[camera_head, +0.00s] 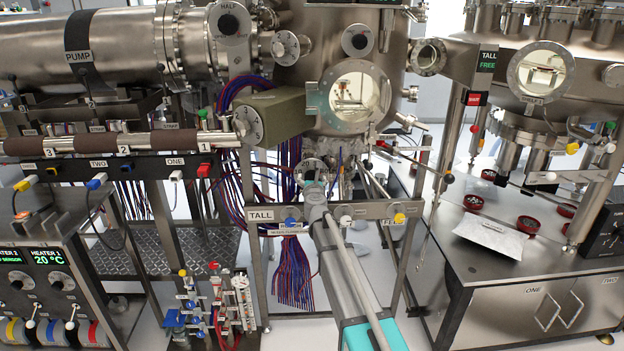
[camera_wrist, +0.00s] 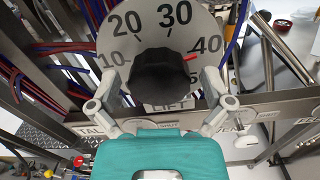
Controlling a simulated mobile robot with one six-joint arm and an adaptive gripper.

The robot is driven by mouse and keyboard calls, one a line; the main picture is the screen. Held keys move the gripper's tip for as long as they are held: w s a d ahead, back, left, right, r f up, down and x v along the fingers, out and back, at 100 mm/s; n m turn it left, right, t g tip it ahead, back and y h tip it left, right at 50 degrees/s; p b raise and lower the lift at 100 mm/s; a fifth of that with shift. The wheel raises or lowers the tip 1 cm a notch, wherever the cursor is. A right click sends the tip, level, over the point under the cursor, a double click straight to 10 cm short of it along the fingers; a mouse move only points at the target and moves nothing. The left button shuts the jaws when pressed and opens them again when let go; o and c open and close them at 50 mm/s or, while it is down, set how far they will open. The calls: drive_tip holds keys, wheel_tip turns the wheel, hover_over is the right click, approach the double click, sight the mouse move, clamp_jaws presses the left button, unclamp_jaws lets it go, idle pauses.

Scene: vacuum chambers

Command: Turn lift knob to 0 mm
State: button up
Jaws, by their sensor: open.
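The lift knob (camera_wrist: 160,78) is black, on a round pale dial (camera_wrist: 150,28) marked 10, 20, 30 and 40 in the wrist view. A red pointer (camera_wrist: 190,57) on it points to about the 40 mark. The 0 mark is not visible. Part of a LIFT label shows below the knob. My gripper (camera_wrist: 159,82) is open, with one finger on each side of the knob; I cannot tell whether they touch it. In the head view my gripper (camera_head: 314,183) is in front of the dial (camera_head: 313,168), which it largely hides.
A metal rail (camera_head: 350,211) with a TALL label runs behind my gripper. Red and blue cables (camera_head: 290,270) hang to its left. A steel chamber with a round window (camera_head: 356,97) stands above. A steel bench (camera_head: 500,258) is at the right.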

drive_tip(key=c, duration=1)
drive_tip(key=shift+c, duration=0.2)
